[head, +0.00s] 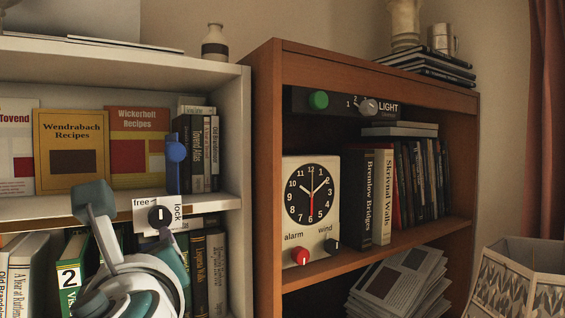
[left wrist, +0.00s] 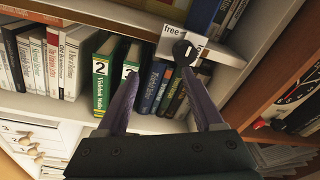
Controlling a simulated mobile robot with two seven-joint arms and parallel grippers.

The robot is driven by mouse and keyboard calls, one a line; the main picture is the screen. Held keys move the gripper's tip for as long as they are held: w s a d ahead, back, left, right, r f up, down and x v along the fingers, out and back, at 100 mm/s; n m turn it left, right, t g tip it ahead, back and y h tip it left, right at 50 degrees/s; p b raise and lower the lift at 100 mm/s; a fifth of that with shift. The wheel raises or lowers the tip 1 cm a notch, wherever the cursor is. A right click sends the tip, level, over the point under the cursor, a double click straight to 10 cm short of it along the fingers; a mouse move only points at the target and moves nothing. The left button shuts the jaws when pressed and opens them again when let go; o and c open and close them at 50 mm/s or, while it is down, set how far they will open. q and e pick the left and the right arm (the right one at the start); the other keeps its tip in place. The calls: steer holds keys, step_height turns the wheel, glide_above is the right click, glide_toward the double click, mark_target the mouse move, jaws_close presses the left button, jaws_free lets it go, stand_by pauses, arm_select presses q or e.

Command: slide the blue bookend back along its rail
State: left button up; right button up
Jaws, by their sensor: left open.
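The blue bookend (head: 173,165), a thin upright plate with a round blue knob, stands on the white bookcase's upper shelf, between the recipe books and a few dark books. Its lower part shows at the top of the left wrist view (left wrist: 203,14). Below it, on the shelf's front edge, is a black lock knob (head: 158,215) on a white card marked "free" and "lock"; the knob also shows in the left wrist view (left wrist: 181,52). My left gripper (head: 128,220) is open and empty, with one fingertip close to the knob; I cannot tell whether they touch. My right gripper is not in view.
Recipe books (head: 70,150) stand left of the bookend, and dark books (head: 205,155) stand close on its right. The lower shelf holds green numbered books (left wrist: 103,72). A brown bookcase (head: 265,180) with a clock panel (head: 311,185) stands to the right.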

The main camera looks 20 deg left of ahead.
mark_target(175, 143)
arm_select(q)
steer(key=w+d+r+m+t+y, duration=0.1)
steer(key=r+m, duration=0.1)
steer(key=r, duration=0.1)
steer(key=w+d+r+m+t+y+b, duration=0.1)
steer(key=r+m+t, duration=0.1)
steer(key=r+m, duration=0.1)
steer(key=w+d+r+m+t+y, duration=0.1)
steer(key=r+m, duration=0.2)
steer(key=shift+w+d+r, duration=0.2)
steer(key=shift+w+d, duration=0.05)
steer(key=p+x, duration=0.1)
steer(key=x, duration=0.2)
steer(key=p+x, duration=0.2)
steer(key=x, duration=0.1)
steer(key=p+x, duration=0.2)
steer(key=x, duration=0.1)
steer(key=shift+s+r, duration=0.15)
steer(key=shift+r, duration=0.15)
steer(key=shift+w+a, duration=0.2)
steer(key=shift+w, duration=0.1)
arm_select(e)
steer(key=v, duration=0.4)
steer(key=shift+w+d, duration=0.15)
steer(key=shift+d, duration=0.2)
arm_select(q)
jaws_close()
